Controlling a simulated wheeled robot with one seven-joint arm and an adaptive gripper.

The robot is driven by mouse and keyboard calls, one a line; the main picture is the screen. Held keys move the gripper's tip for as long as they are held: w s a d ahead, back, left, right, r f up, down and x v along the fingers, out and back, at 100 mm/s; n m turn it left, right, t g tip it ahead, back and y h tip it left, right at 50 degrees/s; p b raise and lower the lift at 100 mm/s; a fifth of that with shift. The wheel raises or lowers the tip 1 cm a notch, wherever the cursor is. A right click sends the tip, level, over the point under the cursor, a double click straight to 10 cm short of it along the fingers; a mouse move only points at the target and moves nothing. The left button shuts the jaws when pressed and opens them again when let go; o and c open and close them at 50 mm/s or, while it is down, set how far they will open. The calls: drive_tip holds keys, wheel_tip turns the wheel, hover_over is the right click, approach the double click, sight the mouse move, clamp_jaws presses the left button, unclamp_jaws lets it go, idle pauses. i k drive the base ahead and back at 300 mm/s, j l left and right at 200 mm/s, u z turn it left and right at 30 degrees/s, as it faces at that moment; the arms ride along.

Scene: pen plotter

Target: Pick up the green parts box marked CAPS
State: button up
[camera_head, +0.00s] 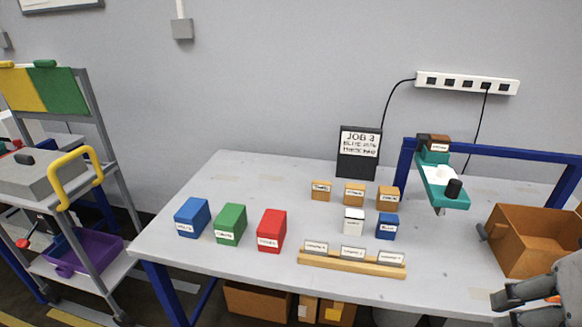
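The green parts box (231,223) stands on the left part of the table, between a blue box (192,217) and a red box (271,230). It has a white label on its front, too small to read with certainty. Narrow gaps separate it from both neighbours. My gripper (503,307) is at the lower right corner, far to the right of the green box. Its fingers look spread apart with nothing between them. Part of the gripper is cut off by the picture edge.
A wooden rack (352,262) with labelled cards lies right of the red box. Small boxes stand behind it, and a teal plotter arm (441,184) on a blue frame is farther right. A brown bin (532,240) stands near my gripper. A grey cart (105,180) stands left of the table.

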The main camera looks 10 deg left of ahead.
sight(229, 227)
drive_tip(key=k+j+u, duration=0.15)
drive_tip(key=u, duration=0.9)
